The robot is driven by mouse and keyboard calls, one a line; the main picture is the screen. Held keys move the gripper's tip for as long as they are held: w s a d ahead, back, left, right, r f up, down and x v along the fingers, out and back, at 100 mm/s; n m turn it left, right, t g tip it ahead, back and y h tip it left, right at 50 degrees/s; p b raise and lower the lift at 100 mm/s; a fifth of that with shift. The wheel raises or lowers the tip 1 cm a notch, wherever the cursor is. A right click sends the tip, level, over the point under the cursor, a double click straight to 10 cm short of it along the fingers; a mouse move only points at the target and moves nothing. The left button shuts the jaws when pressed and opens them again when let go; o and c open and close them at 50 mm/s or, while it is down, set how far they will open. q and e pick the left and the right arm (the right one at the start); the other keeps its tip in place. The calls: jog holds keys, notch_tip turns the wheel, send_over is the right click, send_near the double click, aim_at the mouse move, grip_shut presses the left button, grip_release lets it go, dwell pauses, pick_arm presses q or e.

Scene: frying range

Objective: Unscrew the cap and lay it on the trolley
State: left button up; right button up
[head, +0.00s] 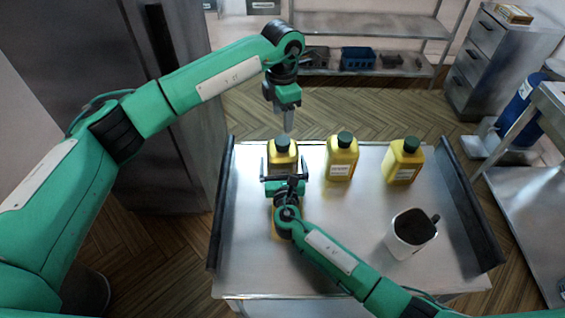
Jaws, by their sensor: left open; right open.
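Three yellow bottles with dark green caps stand upright in a row on the metal trolley (340,278): a left bottle (283,159), a middle bottle (342,160) and a right bottle (402,163). The left bottle's cap (282,144) sits on its neck. My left gripper (288,128) points down just above that cap, apart from it, and is open. My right gripper (284,168) is open, with its fingers either side of the left bottle's body. It hides the bottle's lower part, and I cannot tell whether it touches.
A metal jug (410,234) with a dark handle stands at the trolley's right front. Black rails (468,205) edge the trolley's sides. The trolley top between the bottles and jug is bare. Shelves (370,62) stand behind.

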aim_at(283, 140)
jog(key=shift+c, duration=0.4)
jog(key=c, duration=1.6)
pick_arm(q)
jog(key=m, duration=0.4)
jog(key=shift+m, duration=0.4)
pick_arm(e)
jog(key=shift+c, duration=0.3)
pick_arm(q)
jog(key=m, duration=1.5)
jog(key=shift+m, duration=0.3)
jog(key=m, duration=0.6)
pick_arm(e)
jog(key=shift+f, duration=0.1)
pick_arm(q)
jog(key=shift+m, duration=0.3)
jog(key=shift+f, duration=4)
